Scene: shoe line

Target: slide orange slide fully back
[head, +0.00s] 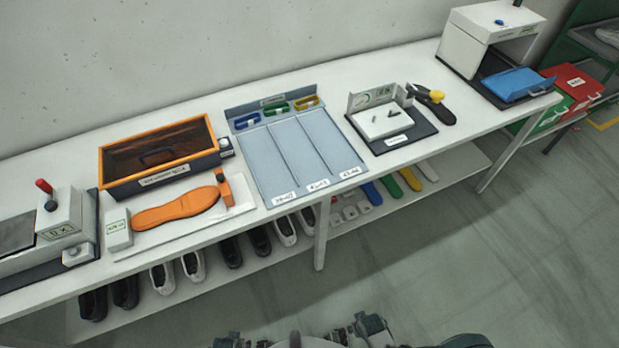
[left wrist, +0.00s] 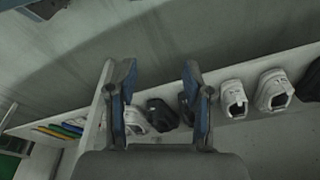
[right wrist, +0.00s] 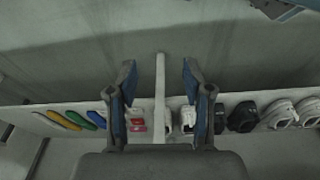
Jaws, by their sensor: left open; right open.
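A white labelled block (head: 117,228) stands at the plate's left end. My left gripper (left wrist: 160,68) is open and empty in the left wrist view. My right gripper (right wrist: 158,66) is open and empty in the right wrist view. Both are away from the slide, facing the lower shelf.
An orange-rimmed box (head: 208,119) stands behind the plate. A grey three-lane tray (head: 262,170) lies to its right, and a grey machine with a red-knobbed lever (head: 60,212) to its left. The floor in front is clear.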

